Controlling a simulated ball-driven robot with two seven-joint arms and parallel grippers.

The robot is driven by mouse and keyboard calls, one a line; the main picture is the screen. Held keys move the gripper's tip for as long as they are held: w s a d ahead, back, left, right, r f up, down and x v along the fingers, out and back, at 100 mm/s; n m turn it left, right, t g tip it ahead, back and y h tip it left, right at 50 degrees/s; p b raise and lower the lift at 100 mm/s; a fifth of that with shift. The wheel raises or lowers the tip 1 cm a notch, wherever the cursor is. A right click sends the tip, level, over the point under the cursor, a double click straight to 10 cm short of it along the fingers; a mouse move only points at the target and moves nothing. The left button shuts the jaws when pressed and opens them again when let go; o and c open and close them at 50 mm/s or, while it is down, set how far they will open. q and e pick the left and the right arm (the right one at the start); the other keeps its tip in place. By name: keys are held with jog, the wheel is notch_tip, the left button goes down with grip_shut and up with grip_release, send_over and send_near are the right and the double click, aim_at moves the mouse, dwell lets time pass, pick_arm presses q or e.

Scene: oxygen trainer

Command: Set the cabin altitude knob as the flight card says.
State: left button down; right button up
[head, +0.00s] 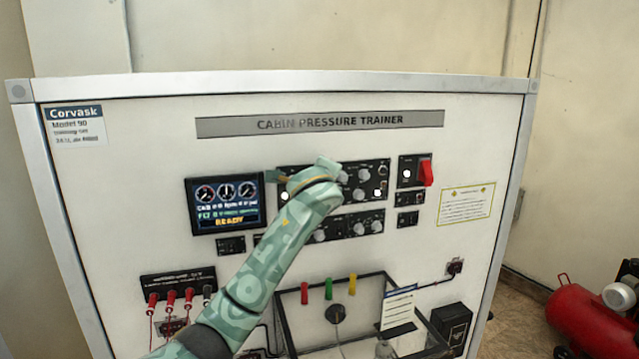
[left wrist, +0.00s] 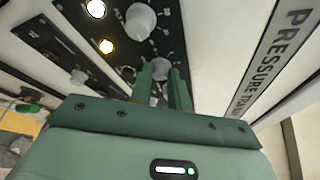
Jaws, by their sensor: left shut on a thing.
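The upper black control panel (head: 377,172) carries several pale round knobs and lit lamps on the white trainer front. My left gripper (head: 308,178) is at the left part of this panel, and my own arm hides its fingers in the head view. In the left wrist view my left gripper (left wrist: 162,88) has its two green fingers shut around a pale knob (left wrist: 159,67). Its pointer and scale are too small to read. A white printed card (head: 397,308) stands at the lower right, its text unreadable. My right gripper is in neither view.
A screen (head: 226,204) left of the panel shows gauges and "READY". A red switch (head: 426,173) sits to the right. A lower knob panel (head: 365,225), a clear box with coloured clips (head: 328,289), and red-plugged leads (head: 171,298) are below. A red compressor (head: 585,318) stands at right.

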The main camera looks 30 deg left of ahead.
pick_arm(q)
jog(key=shift+w+d+r+m+g+y, duration=0.15)
jog(key=shift+m+g+y, duration=0.4)
jog(key=shift+m+g, duration=0.75)
jog(key=shift+w+d+m+g+y, duration=0.15)
jog(key=shift+m+g+y, duration=0.5)
jog(key=shift+m, duration=1.25)
jog(key=shift+w+d+r+m+g+y, duration=0.15)
jog(key=shift+m+g+y, duration=0.35)
jog(key=shift+m+g, duration=0.85)
jog(key=shift+f+m+t, duration=0.15)
jog(key=shift+m+t, duration=0.15)
jog(key=shift+m, duration=0.15)
jog(key=c, duration=1.3)
grip_release()
jog(key=shift+w+a, duration=0.1)
